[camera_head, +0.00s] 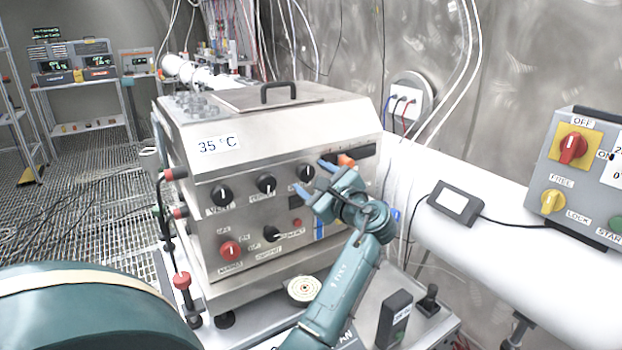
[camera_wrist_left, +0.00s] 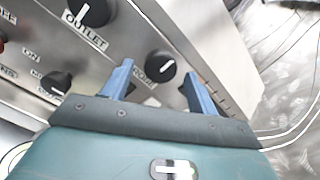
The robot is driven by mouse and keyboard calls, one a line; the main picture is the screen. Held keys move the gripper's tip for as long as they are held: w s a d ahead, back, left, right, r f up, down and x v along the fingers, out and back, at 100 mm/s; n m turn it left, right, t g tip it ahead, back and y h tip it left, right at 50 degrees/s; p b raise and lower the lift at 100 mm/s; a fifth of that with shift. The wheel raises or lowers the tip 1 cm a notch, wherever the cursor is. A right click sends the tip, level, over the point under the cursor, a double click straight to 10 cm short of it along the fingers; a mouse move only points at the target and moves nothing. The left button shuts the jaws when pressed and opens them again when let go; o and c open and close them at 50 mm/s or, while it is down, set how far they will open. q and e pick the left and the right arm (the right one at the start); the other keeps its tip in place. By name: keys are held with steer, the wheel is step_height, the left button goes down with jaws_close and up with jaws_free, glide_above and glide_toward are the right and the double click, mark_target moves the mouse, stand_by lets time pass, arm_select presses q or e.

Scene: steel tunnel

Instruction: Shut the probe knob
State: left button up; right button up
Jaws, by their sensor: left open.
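The probe knob (camera_wrist_left: 160,66) is a round black knob with a white pointer mark, on the steel panel above the PROBE label in the left wrist view. My right gripper is not in view.
The steel box (camera_head: 215,160) carries several other knobs, including the OUTLET knob (camera_wrist_left: 90,9) beside the probe knob. A black pull handle (camera_head: 278,88) is on its lid. A white pipe (camera_head: 495,215) and a switch box (camera_head: 580,170) stand to the right.

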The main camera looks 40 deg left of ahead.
arm_select(q)
steer(key=b+v, duration=0.2)
steer(key=v, duration=1)
